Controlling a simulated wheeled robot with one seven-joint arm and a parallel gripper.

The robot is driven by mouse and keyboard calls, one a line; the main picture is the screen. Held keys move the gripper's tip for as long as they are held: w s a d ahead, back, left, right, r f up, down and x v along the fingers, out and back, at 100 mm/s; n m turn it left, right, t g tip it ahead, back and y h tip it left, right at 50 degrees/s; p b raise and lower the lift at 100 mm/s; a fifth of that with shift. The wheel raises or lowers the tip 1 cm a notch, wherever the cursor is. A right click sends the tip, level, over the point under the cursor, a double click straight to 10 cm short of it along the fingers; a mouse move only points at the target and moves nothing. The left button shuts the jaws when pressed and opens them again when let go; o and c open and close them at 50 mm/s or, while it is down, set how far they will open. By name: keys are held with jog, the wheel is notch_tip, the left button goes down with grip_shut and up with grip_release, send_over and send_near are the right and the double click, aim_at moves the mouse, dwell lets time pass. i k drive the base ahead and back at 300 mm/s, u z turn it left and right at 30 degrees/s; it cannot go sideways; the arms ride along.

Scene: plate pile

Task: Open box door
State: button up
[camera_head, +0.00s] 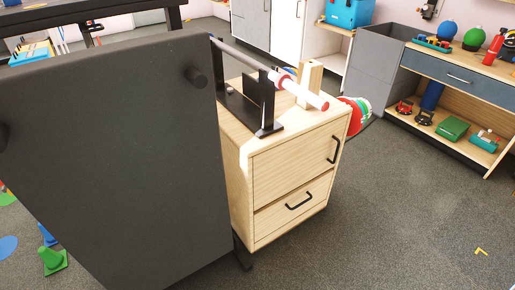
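A light wooden box cabinet (243,190) stands in the middle of the view. Its upper front panel, the door (290,162), has a dark upright handle (334,149) near its right edge. The door looks closed, flush with the front. Below it is a drawer front (275,215) with a dark level handle (299,201), also closed. My gripper is not in view, so its state and its place relative to the handle do not show.
A large dark grey panel (120,150) fills the left and hides part of the cabinet's side. A black stand (266,115) with a red-and-white-ended bar (300,91) is on the cabinet. Coloured discs (357,113) show behind it. The floor (400,220) in front and right is mostly clear.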

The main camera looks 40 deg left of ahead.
aim_at(279, 170)
jog(key=u, duration=2.05)
jog(key=i, duration=0.95)
